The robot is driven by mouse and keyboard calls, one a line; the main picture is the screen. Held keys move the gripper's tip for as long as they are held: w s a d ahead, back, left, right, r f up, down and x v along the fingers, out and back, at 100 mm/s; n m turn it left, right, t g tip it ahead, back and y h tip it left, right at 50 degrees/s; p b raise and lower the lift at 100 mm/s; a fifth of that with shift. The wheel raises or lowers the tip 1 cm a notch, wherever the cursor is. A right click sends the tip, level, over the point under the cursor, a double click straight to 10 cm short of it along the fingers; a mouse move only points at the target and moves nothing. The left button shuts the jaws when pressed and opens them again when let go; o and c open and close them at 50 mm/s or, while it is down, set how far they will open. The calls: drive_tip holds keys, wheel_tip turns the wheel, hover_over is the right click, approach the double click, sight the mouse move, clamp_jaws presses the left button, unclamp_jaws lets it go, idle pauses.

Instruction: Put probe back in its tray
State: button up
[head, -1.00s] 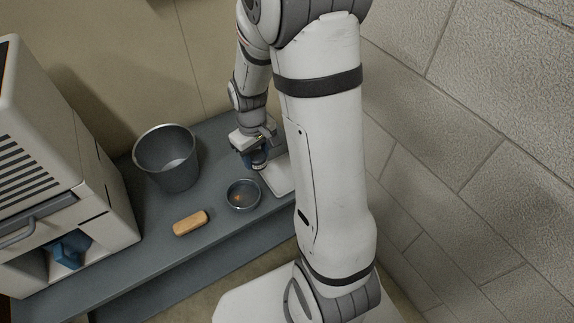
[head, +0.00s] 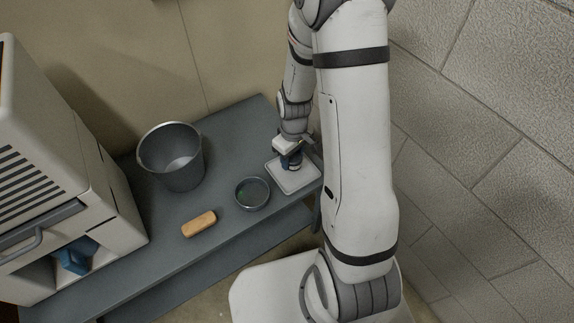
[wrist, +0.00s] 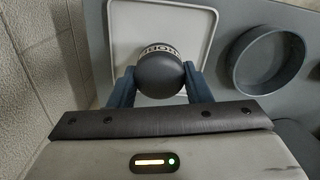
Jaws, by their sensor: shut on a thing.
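The probe (wrist: 160,74) has a dark rounded top and a pale band with dark lettering, partly readable. My gripper (wrist: 158,84) is shut on it, with one blue finger on each side. In the head view my gripper (head: 291,161) is over the white tray (head: 292,186), inside its outline. The tray is flat with a raised rim, and it also shows in the wrist view (wrist: 122,32) behind the probe. The probe's lower end is hidden, so I cannot tell whether it touches the tray.
A round grey bowl (head: 252,194) stands close to the tray's left. A tan block (head: 199,224) and a grey bucket (head: 171,157) are further left on the grey bench (head: 232,128). A white cabinet (head: 110,205) stands at far left, and a block wall (head: 480,130) at right.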

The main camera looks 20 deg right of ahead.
sight(292, 163)
drive_tip(key=shift+f+b, duration=0.35)
drive_tip(key=shift+f, duration=1.15)
drive_tip(key=shift+f, duration=0.1)
drive_tip(key=o, duration=1.1)
wheel_tip(292, 163, up, 13)
drive_tip(key=p, duration=0.4)
drive_tip(key=shift+s+f, duration=0.1)
drive_tip(key=shift+f, duration=0.1)
drive_tip(key=s+r+m, duration=0.2)
drive_tip(key=s+r, duration=0.2)
drive_tip(key=r, duration=0.1)
drive_tip(key=s+a+r+m, duration=0.1)
drive_tip(key=s+r+m, duration=0.1)
drive_tip(key=s+r, duration=0.3)
drive_tip(key=s+r+m+t, duration=0.1)
drive_tip(key=s+r, duration=0.4)
drive_tip(key=shift+a+m, duration=0.2)
drive_tip(key=shift+m, duration=0.2)
